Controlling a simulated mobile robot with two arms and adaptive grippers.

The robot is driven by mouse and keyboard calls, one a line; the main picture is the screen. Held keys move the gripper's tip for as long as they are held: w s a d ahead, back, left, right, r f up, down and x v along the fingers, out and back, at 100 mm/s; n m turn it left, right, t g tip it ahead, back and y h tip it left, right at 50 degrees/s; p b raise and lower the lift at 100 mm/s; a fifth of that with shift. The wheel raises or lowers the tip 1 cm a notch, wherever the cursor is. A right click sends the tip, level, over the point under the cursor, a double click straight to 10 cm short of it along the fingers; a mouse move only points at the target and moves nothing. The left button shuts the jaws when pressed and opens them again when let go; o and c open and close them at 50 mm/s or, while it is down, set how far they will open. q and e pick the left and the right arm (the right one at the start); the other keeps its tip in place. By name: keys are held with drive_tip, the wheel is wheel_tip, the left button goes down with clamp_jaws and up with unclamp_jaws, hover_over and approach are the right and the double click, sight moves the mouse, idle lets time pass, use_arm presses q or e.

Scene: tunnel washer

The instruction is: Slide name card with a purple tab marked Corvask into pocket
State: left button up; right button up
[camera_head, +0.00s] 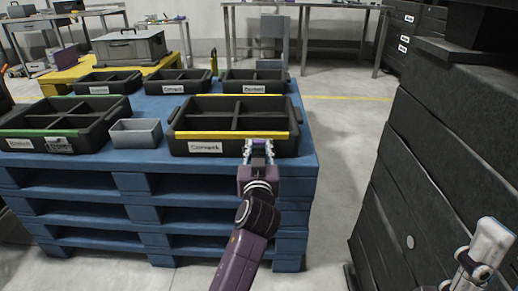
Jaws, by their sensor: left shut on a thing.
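My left gripper (258,148) is at the front wall of the nearest right tray (225,145), by its right corner. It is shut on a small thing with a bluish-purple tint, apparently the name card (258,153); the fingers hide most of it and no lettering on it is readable. The tray has a yellow strip along its front rim and a white label (205,147) to the left of the gripper, too small to read surely. No pocket shows clearly at the gripper. My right gripper (484,258) is partly in view at the lower right, its opening unclear.
The trays stand on stacked blue pallets (140,185). A green-striped tray (45,142) and a small grey bin (136,132) are to the left; several smaller labelled trays are behind. A dark cabinet (450,150) stands at the right, with open floor between.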

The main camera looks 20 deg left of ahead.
use_arm(q)
drive_tip(key=o, duration=0.9)
drive_tip(key=shift+s, duration=0.1)
